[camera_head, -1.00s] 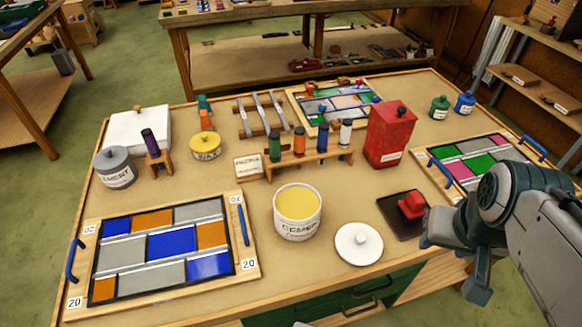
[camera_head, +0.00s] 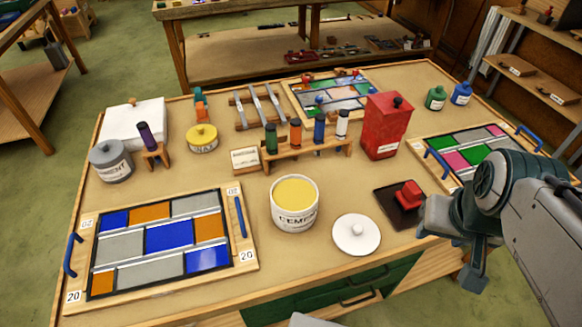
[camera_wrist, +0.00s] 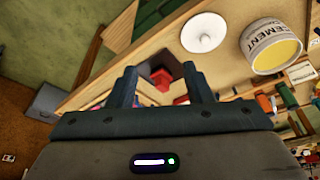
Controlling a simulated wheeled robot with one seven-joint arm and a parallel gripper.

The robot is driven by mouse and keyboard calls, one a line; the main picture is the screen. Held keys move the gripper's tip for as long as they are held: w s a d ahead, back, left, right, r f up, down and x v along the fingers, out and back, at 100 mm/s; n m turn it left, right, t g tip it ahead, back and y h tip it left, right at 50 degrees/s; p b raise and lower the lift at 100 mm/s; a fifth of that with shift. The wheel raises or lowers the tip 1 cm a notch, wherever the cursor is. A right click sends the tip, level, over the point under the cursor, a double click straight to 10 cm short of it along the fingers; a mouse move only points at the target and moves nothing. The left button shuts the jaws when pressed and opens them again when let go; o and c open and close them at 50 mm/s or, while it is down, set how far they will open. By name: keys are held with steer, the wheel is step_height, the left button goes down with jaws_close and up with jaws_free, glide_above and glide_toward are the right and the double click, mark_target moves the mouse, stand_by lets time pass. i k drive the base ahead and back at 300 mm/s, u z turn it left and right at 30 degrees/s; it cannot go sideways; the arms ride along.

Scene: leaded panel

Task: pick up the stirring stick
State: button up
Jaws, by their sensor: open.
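I cannot pick out a stirring stick for certain in either view. In the head view an open cement pot (camera_head: 295,205) with yellow contents stands near the front middle of the table, with no stick visible in it. It also shows in the wrist view (camera_wrist: 271,47). Several slim grey tools lie on a wooden rack (camera_head: 259,105) at the back; I cannot tell if one is the stick. My gripper (camera_wrist: 160,80) is open and empty. In the head view it hangs at the table's right front, beside the dark tray (camera_head: 388,210) with a red block (camera_head: 408,195).
A white lid (camera_head: 357,236) lies right of the pot. A leaded panel (camera_head: 165,240) fills the left front. A rack of coloured bottles (camera_head: 308,150) and a red canister (camera_head: 385,127) stand behind the pot. Another panel (camera_head: 470,150) lies at the right.

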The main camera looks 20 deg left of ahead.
mark_target(270, 130)
steer(key=u, duration=0.2)
steer(key=k, duration=0.3)
steer(key=u, duration=0.55)
steer(key=i, duration=0.5)
